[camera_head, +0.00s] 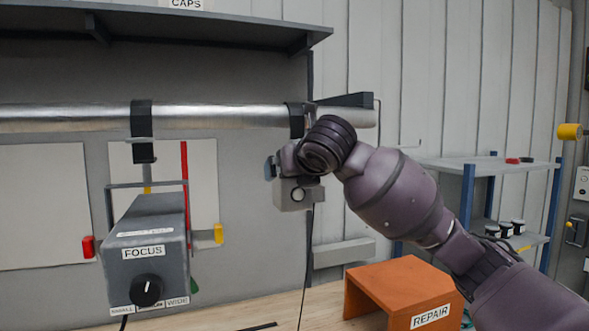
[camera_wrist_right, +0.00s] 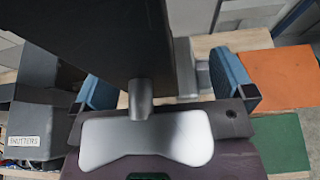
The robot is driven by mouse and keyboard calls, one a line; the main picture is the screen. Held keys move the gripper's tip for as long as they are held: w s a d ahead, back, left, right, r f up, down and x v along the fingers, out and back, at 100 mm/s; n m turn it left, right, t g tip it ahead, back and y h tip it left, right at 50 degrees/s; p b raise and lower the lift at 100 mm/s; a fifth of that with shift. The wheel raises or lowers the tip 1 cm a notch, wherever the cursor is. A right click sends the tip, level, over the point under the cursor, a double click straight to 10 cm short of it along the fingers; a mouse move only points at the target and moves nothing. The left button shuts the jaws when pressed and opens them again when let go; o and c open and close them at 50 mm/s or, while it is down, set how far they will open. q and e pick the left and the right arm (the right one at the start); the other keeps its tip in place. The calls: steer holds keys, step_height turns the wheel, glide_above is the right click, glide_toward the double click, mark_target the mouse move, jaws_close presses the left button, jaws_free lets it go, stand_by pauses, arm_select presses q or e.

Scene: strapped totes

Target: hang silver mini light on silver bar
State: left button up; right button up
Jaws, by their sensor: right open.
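The silver bar (camera_head: 225,116) runs level across the head view under a dark shelf. The silver mini light (camera_head: 291,195), a small grey box with a round lens, is below the bar's right part. A black clamp (camera_head: 296,120) is at the bar just above it; my wrist hides the link between them. My right gripper (camera_head: 275,167) is at the top of the light, largely hidden by my wrist. In the wrist view its blue fingers (camera_wrist_right: 168,88) are spread apart, with a dark slab and a grey strip between or above them. My left gripper is out of view.
A dark grey FOCUS light (camera_head: 147,250) hangs left under another black clamp (camera_head: 143,130). An orange REPAIR stand (camera_head: 385,285) is on the wooden bench at lower right. A blue-posted rack (camera_head: 468,195) stands behind on the right. A thin cord (camera_head: 304,265) runs down to the bench.

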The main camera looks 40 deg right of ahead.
arm_select(q)
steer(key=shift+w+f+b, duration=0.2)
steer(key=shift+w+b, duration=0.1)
steer(key=shift+b, duration=0.4)
arm_select(e)
steer(key=v, duration=1.1)
